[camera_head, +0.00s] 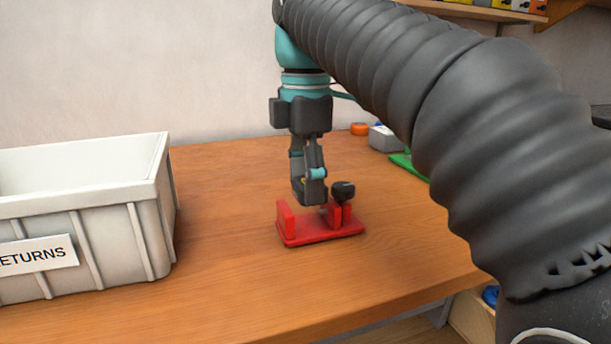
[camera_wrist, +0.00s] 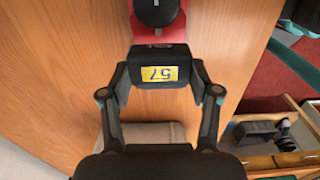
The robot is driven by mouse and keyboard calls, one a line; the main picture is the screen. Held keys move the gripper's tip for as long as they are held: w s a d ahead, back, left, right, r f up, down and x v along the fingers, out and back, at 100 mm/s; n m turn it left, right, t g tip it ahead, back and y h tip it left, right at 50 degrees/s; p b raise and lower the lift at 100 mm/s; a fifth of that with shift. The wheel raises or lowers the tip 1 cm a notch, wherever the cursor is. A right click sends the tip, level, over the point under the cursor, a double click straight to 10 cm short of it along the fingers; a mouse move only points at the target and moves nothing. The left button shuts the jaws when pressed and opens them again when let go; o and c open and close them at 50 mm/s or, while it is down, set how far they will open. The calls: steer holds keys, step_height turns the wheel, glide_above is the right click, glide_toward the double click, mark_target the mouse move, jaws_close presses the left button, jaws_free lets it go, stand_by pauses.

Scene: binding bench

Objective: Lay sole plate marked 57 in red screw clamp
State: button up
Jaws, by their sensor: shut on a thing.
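In the head view my gripper (camera_head: 310,190) points down at the red screw clamp (camera_head: 318,232), and only a sliver of the plate's yellow shows between the fingers. The clamp has an upright red jaw on its left and a black knob at its right end. My gripper is shut on the plate, just above or behind the clamp; I cannot tell whether they touch. In the wrist view, the clamp (camera_wrist: 172,32) lies just beyond the plate.
A white RETURNS bin (camera_head: 90,215) stands on the left of the wooden bench (camera_head: 225,265). An orange ring (camera_head: 360,129), a grey box (camera_head: 383,139) and a green item (camera_head: 407,165) lie at the back right. Bench between bin and clamp is clear.

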steer(key=shift+f, duration=0.45)
stand_by(0.4)
steer(key=o, duration=1.4)
step_height(320, 180, up, 3)
steer(key=p, duration=0.2)
steer(key=shift+p, duration=0.4)
steer(key=shift+r, duration=2.3)
